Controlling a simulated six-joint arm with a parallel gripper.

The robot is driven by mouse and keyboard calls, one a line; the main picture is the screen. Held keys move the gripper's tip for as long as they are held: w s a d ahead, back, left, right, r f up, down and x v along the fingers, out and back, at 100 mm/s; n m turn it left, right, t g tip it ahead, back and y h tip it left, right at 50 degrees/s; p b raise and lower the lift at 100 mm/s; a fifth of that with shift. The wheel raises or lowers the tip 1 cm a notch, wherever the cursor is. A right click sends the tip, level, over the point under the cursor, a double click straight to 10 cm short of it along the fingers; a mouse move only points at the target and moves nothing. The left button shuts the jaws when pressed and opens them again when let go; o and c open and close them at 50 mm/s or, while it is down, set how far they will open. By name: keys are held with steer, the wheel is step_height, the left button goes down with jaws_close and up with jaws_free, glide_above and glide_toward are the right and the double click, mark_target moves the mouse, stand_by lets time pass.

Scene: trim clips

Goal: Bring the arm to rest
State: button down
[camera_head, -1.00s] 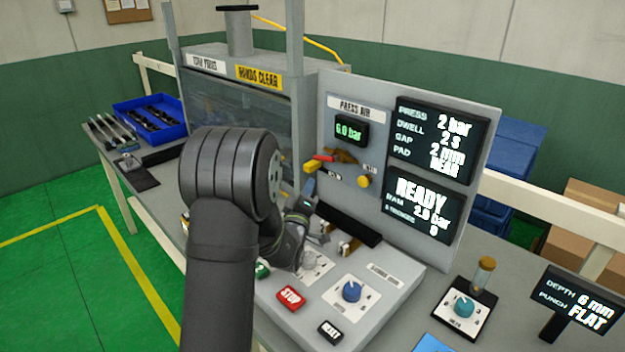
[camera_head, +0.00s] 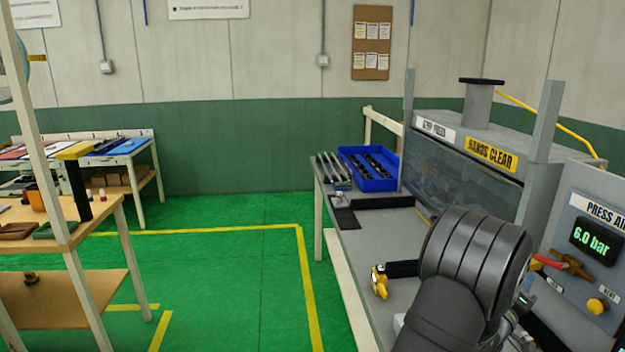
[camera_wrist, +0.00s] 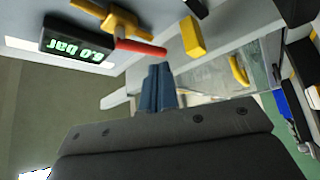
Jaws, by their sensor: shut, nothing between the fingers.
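My gripper (camera_wrist: 157,88) shows in the wrist view as two blue fingers pressed together with nothing between them. It points towards the press station, in front of the air panel and apart from it. In the head view my dark arm stands at the lower right and hides most of the gripper. The press air panel (camera_head: 577,212) is just right of the arm, with its green 6.0 bar display (camera_head: 594,241), a red-handled valve (camera_head: 563,264) and a yellow vent knob (camera_head: 598,306).
The press (camera_head: 470,170) with its clear guard stands behind my arm. A blue bin (camera_head: 370,184) of dark parts sits at the bench's far end. A yellow-ended part (camera_head: 380,282) stands at the bench edge. Open green floor (camera_head: 215,285) separates a wooden table (camera_head: 75,225) at left.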

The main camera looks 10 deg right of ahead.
steer(key=s+d+n+y, duration=0.4)
steer(key=n, duration=0.2)
steer(key=v, duration=1)
steer(key=shift+w+a+r+g, duration=0.15)
steer(key=shift+w+a+g, duration=0.2)
steer(key=shift+a+g, duration=0.05)
steer(key=shift+d, duration=0.1)
